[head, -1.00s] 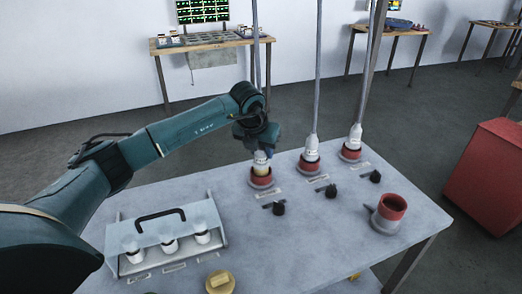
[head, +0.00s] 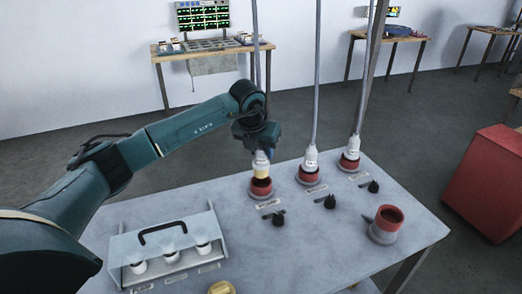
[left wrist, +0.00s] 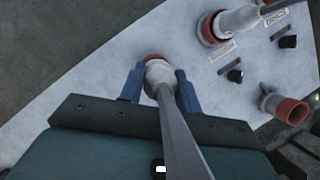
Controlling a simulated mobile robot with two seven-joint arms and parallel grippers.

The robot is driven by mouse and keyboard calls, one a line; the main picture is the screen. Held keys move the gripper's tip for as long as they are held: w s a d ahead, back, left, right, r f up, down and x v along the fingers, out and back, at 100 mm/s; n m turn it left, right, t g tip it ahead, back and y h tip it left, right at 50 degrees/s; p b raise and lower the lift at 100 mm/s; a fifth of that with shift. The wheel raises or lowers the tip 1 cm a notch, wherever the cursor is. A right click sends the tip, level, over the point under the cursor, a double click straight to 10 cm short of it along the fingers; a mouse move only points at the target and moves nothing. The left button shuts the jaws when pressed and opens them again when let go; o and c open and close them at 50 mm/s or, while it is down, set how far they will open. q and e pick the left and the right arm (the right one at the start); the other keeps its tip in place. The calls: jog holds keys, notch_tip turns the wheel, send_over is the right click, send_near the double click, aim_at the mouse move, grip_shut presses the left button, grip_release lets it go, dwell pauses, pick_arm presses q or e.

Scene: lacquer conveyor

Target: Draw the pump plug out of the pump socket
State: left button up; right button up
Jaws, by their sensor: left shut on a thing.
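My left gripper (head: 261,148) is shut on a white plug with a yellow lower end, taken as the pump plug (head: 262,160); the labels are too small to read. A grey cable runs up from it. The plug is upright over the leftmost red socket (head: 261,188), taken as the pump socket. Its yellow end is at the socket's mouth; I cannot tell whether its tip is clear of it. In the left wrist view, the blue fingers (left wrist: 159,82) flank the white plug (left wrist: 158,72), which hides most of the red socket (left wrist: 153,57). My right gripper is out of view.
Two more white plugs (head: 310,158) (head: 355,143) sit in red sockets to the right, with cables rising. Black knobs (head: 330,202) stand in front. An open red socket (head: 389,217) is at the right. A handled case (head: 190,258) with white pieces stands at the left.

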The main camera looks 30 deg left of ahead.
pick_arm(q)
jog(key=shift+r, duration=0.25)
jog(key=shift+r+p, duration=0.95)
jog(key=shift+r, duration=0.55)
